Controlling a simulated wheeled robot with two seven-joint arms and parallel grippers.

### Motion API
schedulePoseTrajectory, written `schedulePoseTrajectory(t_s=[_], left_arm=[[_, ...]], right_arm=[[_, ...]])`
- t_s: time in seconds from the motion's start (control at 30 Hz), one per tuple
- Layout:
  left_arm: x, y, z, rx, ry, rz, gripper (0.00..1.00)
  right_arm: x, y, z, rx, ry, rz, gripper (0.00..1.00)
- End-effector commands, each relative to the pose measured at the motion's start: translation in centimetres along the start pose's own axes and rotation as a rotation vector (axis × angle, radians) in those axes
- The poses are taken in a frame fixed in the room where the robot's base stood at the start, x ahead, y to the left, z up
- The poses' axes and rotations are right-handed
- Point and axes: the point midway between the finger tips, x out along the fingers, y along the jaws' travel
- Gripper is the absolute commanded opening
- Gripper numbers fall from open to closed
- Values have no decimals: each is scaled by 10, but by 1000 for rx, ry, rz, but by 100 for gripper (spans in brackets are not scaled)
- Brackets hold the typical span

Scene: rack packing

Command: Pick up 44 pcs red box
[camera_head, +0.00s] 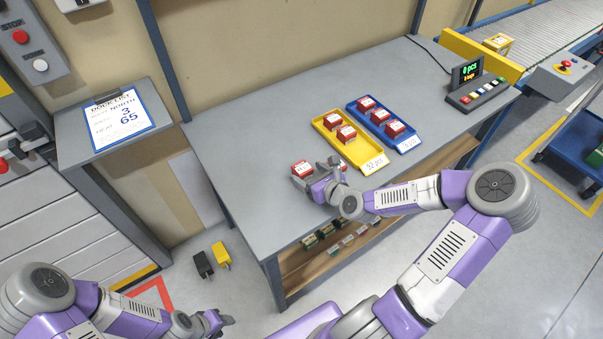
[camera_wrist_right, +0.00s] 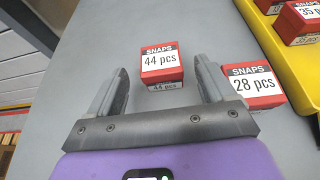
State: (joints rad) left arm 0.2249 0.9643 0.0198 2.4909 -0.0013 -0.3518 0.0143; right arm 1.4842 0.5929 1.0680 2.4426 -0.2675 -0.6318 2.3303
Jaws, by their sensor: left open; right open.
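The 44 pcs red box (camera_wrist_right: 162,64) sits on the table just ahead of my right gripper (camera_wrist_right: 161,85), centred between its spread fingers with gaps on both sides. In the head view, the box (camera_head: 301,168) is at the left of my right gripper (camera_head: 316,172). My right gripper is open and low over the table, holding nothing. A red 28 pcs box (camera_wrist_right: 252,87) stands close outside its right finger in the wrist view. My left gripper (camera_head: 222,319) is open and empty, low at the bottom, away from the table.
A yellow tray (camera_head: 366,156) and a blue tray (camera_head: 407,143) hold several red boxes behind my right gripper. A counter display (camera_head: 467,70) with buttons stands at the table's right end. The table's left part is clear. A dock list (camera_head: 121,118) lies on a side stand.

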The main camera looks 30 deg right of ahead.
Motion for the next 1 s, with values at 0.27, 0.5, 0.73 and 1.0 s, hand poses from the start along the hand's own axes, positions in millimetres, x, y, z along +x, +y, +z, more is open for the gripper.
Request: schedulePoseTrajectory(t_s=[0.27, 0.5, 0.73, 1.0], left_arm=[[23, -8, -1, 0, 0, 0, 43], [34, -13, -2, 0, 0, 0, 43], [34, -13, -2, 0, 0, 0, 43], [34, -13, -2, 0, 0, 0, 43]], right_arm=[[30, 0, -3, -5, -2, 2, 83], [53, -1, -1, -1, 0, 0, 83], [56, -1, 0, 0, 1, -1, 83], [55, -1, 0, 0, 1, 0, 52]])
